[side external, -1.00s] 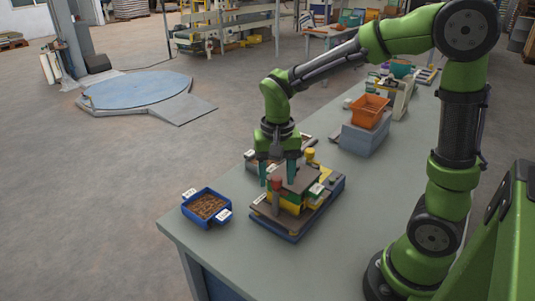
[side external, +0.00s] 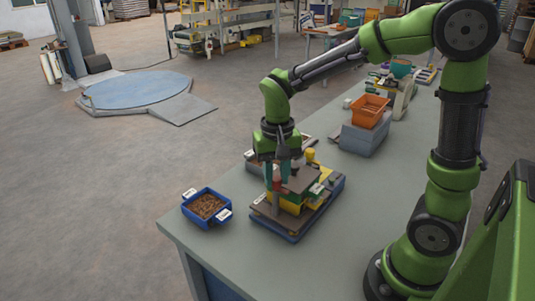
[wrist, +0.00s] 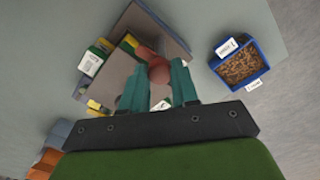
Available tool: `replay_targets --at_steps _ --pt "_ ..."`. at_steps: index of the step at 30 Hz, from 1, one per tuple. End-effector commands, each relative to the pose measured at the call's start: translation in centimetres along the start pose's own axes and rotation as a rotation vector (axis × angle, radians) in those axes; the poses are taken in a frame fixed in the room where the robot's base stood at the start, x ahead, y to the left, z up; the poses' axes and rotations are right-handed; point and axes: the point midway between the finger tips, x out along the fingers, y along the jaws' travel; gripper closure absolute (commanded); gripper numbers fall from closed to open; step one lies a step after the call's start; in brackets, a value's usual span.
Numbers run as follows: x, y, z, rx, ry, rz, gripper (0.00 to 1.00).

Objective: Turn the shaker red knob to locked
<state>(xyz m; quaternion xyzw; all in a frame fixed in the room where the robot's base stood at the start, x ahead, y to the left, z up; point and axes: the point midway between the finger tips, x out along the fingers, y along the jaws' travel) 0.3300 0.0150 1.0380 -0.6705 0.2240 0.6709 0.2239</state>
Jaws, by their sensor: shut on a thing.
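The shaker (side external: 290,222) is a blue-based machine with a brown plate and yellow parts on the near end of the bench. Its red knob (side external: 277,183) stands upright at the shaker's left side. The red knob (wrist: 159,72) also shows in the wrist view, between the teal fingertips. My gripper (side external: 276,174) points down over the shaker, with its fingers closed on the red knob. In the wrist view my gripper (wrist: 160,80) has a finger on each side of the knob. The knob's lower part and any lock marking cannot be made out.
A blue bin of brown pellets (side external: 207,206) stands left of the shaker, with white labels. A yellow knob (side external: 310,154) rises at the shaker's back. An orange bin (side external: 369,111) sits on a grey-blue base (side external: 364,138) farther along. The bench (side external: 220,250) is clear in front.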

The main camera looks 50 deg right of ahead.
Motion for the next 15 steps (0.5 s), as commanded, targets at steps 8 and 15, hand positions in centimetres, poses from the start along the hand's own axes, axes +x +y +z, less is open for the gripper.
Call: replay_targets --at_steps 8,15 --pt "-0.1 0.01 -0.03 -0.242 0.001 -0.001 1.0" --pt "-0.11 0.0 -0.02 -0.47 0.001 -0.001 1.0"
